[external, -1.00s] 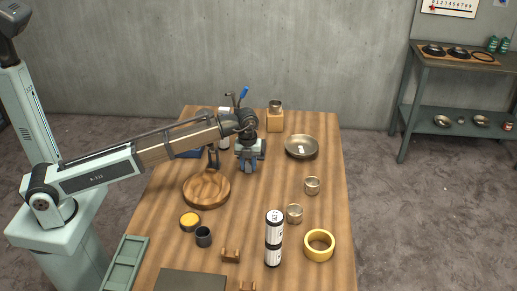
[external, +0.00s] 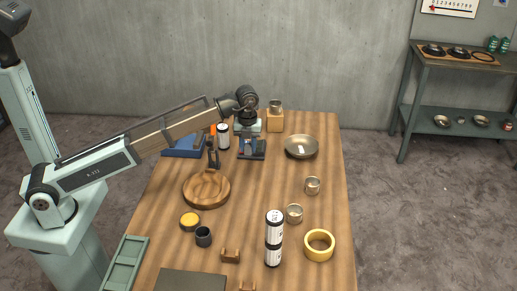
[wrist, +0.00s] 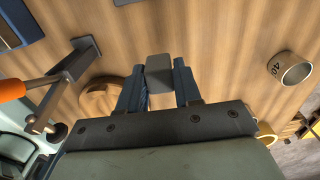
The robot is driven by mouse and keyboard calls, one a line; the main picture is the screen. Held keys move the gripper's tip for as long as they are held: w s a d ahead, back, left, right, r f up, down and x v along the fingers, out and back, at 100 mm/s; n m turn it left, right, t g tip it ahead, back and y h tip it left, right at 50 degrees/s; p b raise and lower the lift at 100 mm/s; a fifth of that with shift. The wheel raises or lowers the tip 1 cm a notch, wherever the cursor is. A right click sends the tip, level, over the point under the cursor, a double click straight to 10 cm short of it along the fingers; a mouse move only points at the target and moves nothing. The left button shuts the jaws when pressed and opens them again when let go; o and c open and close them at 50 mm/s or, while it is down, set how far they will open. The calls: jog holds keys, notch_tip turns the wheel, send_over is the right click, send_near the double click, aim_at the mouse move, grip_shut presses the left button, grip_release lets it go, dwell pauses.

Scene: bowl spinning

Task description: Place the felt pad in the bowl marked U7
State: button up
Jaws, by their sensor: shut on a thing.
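My gripper (external: 250,152) is shut on a small dark grey block-like piece, probably the felt pad (wrist: 160,72), which shows between the fingertips in the wrist view. My gripper (wrist: 160,85) holds it over the back part of the table, left of a shallow metal bowl (external: 313,147). That bowl has a small white label inside; its marking is too small to read. A round wooden bowl or dish (external: 206,190) stands nearer the front, left of the gripper. I cannot see a U7 mark in either view.
A blue box (external: 183,147) and a white cylinder (external: 223,137) stand at the back left.

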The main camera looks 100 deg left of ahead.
jog(key=shift+r, duration=0.65)
jog(key=shift+a, duration=0.1)
jog(key=shift+a+f, duration=0.1)
jog(key=shift+a, duration=0.25)
notch_tip(320, 180, up, 3)
send_over(301, 149)
jog(key=shift+d+f, duration=0.15)
jog(key=shift+f, duration=5.25)
jog(key=o, duration=1.1)
